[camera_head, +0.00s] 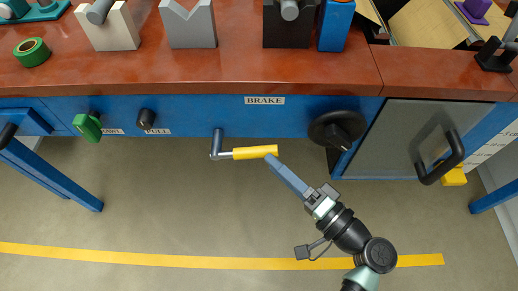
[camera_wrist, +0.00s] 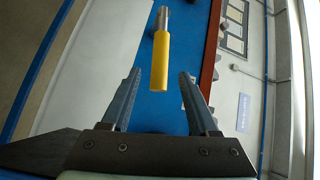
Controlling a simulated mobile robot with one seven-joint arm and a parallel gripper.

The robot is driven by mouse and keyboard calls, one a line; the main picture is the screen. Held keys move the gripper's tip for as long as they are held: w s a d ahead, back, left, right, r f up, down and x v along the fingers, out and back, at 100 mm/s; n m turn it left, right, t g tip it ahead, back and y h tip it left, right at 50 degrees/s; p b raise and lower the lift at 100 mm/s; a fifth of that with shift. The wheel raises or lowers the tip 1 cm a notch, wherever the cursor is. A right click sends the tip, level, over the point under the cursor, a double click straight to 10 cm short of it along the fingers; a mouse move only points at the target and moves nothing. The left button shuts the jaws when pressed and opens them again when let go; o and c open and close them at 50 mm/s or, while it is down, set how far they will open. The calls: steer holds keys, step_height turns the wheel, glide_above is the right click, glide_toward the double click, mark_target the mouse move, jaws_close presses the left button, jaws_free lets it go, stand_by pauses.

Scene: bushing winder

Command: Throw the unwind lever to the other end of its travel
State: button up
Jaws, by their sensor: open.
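A lever with a yellow grip (camera_head: 255,152) and a grey shank (camera_head: 217,142) sticks out from the front of the blue panel, below the BRAKE label. Its grip points right in the head view. I cannot read an unwind label on it. My gripper (camera_head: 273,160) is at the free end of the yellow grip, coming from the lower right. In the wrist view the yellow grip (camera_wrist: 161,65) lies between the two open fingers (camera_wrist: 160,76), with its end a little past the tips. The fingers show a gap on both sides and do not grip it.
A black knob (camera_head: 337,129) and a grey door with a black handle (camera_head: 438,155) are to the right. A green knob (camera_head: 88,126) and a small black knob (camera_head: 146,118) are to the left. The red bench top (camera_head: 200,70) overhangs above. The floor below is clear.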

mark_target(260, 153)
steer(key=x, duration=0.5)
steer(key=shift+w+a, duration=0.2)
steer(key=shift+w, duration=0.05)
jaws_close()
stand_by(1.2)
